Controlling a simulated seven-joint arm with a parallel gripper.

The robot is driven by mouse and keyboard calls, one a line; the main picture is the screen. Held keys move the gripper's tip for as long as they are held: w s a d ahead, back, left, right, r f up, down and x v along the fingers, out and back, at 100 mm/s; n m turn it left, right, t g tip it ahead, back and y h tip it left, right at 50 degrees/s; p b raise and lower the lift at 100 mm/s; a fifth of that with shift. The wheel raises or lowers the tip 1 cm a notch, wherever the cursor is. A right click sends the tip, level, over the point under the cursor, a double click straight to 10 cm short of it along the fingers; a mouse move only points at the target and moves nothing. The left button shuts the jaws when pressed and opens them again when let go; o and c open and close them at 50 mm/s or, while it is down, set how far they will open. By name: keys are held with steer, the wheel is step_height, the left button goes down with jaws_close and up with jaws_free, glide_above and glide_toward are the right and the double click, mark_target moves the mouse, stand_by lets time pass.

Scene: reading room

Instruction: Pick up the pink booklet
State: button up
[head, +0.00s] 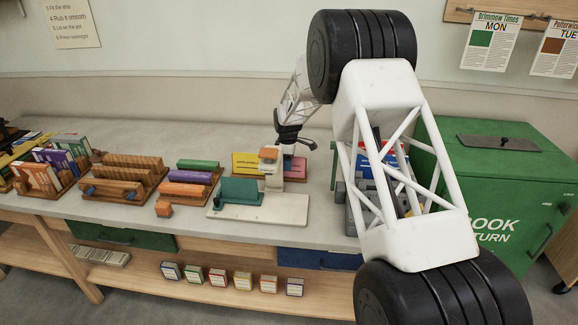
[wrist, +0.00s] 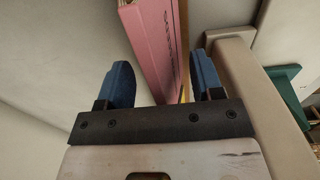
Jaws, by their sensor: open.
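The pink booklet (wrist: 152,45) shows in the wrist view between my gripper's two blue fingers (wrist: 160,78), with dark lettering along its face. Clear gaps show on both sides, wider on the left. In the head view the pink booklet (head: 296,167) stands on the right of the pale stand on the counter, partly covered by the stand's upright. My gripper (head: 293,142) is open above and behind it, pointing down; its fingers are hard to make out there.
Wooden racks (head: 122,180) with booklets stand to the left. A green book-return bin (head: 500,185) is at the right. The counter's back strip is clear.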

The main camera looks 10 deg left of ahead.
steer(key=c, duration=1)
steer(key=shift+r, duration=0.15)
steer(key=shift+r, duration=4.9)
